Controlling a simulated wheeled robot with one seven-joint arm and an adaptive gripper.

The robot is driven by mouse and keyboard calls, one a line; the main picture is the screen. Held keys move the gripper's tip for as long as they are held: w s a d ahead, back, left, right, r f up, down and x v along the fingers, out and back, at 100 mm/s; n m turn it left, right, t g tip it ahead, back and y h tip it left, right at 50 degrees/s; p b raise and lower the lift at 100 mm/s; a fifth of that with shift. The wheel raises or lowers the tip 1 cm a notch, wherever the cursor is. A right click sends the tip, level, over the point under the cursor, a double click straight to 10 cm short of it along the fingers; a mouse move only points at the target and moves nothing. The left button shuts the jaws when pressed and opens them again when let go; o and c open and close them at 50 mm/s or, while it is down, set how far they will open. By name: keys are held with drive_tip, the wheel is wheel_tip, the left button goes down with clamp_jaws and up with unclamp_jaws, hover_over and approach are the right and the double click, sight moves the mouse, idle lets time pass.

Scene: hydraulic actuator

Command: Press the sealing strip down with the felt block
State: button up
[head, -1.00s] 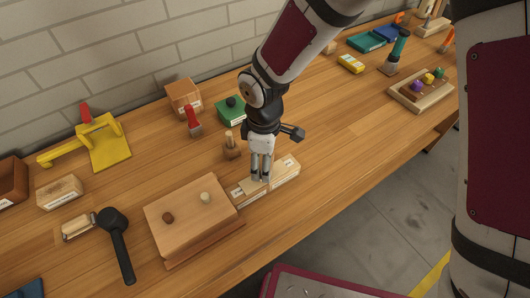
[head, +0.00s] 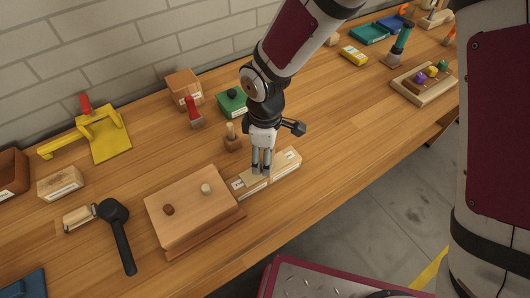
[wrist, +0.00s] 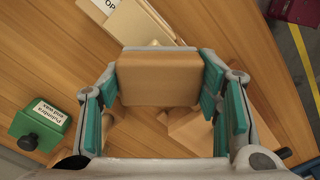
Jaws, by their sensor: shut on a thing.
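My gripper (head: 262,172) points down over a long pale wooden piece (head: 285,168) with white labels near the bench's front edge. In the wrist view its teal-padded fingers (wrist: 158,82) are shut on a tan block (wrist: 158,78), which looks like the felt block. The block sits low over the pale piece; I cannot tell whether it touches. The pale piece's labelled end (wrist: 140,22) shows beyond the block in the wrist view. I cannot make out the sealing strip separately; the block and fingers hide part of this area.
A large wooden board (head: 185,215) with two knobs lies just left of my gripper. A wooden peg on a base (head: 232,140) and a green labelled box (head: 232,102) stand behind it. A black-handled tool (head: 118,235) lies farther left.

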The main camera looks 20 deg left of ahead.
drive_tip(key=shift+f, duration=0.6)
idle(1.2)
drive_tip(key=shift+r, duration=0.1)
drive_tip(key=shift+r+p, duration=1)
drive_tip(key=shift+r, duration=2.5)
drive_tip(key=shift+w, duration=0.1)
